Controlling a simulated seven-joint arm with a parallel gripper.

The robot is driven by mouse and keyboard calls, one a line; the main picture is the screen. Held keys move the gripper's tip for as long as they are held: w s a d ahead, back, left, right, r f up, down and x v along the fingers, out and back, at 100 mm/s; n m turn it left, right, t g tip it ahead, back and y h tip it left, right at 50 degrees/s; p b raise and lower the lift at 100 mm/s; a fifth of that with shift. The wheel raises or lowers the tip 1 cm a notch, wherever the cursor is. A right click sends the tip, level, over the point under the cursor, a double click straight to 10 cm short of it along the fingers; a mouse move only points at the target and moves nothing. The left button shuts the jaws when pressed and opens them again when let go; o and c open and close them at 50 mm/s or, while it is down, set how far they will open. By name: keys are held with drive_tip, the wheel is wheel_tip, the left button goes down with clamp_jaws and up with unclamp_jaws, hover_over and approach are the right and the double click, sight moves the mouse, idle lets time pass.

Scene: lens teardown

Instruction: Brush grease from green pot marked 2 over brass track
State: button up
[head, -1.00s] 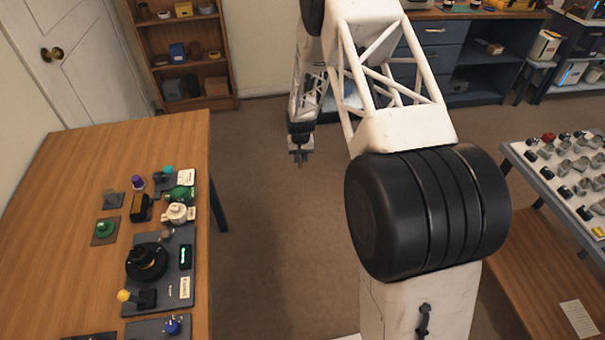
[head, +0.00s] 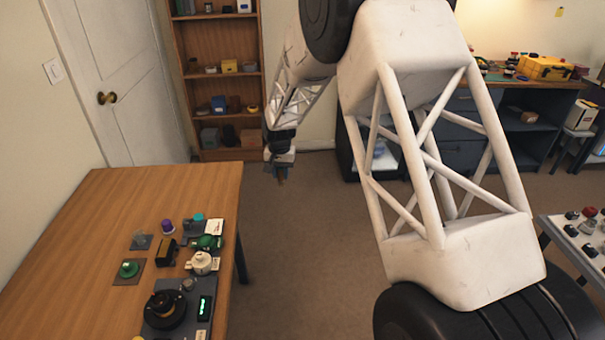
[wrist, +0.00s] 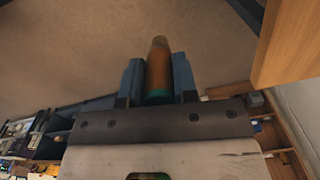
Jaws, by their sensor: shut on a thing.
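My gripper (head: 282,173) is to the right of the wooden table's far corner in the head view, apart from the table. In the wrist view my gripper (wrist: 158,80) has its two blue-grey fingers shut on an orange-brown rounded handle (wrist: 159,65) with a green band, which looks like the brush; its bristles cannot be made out. On the table are a green pot-like thing (head: 208,242) and another green thing (head: 130,268) on a dark pad. Any mark 2 is too small to read. I cannot make out a brass track for sure.
The wooden table (head: 70,250) also holds a white round part (head: 203,262), a black ring device (head: 166,309) and a purple-topped thing (head: 168,227). A bookshelf (head: 218,80) stands behind. A parts tray (head: 575,245) is at the right. Open floor lies between.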

drive_tip(key=s+a+r+n, duration=0.1)
drive_tip(key=s+a+r, duration=0.2)
drive_tip(key=s+a, duration=0.8)
drive_tip(key=s+a+r+n, duration=0.1)
drive_tip(key=s+a+r, duration=0.3)
drive_tip(key=s+a, duration=0.7)
drive_tip(key=shift+s+a, duration=0.35)
drive_tip(key=shift+f, duration=0.2)
drive_tip(key=shift+f, duration=2.8)
drive_tip(key=shift+f, duration=0.75)
drive_tip(key=shift+r, duration=0.15)
wheel_tip(320, 180, up, 7)
idle(1.2)
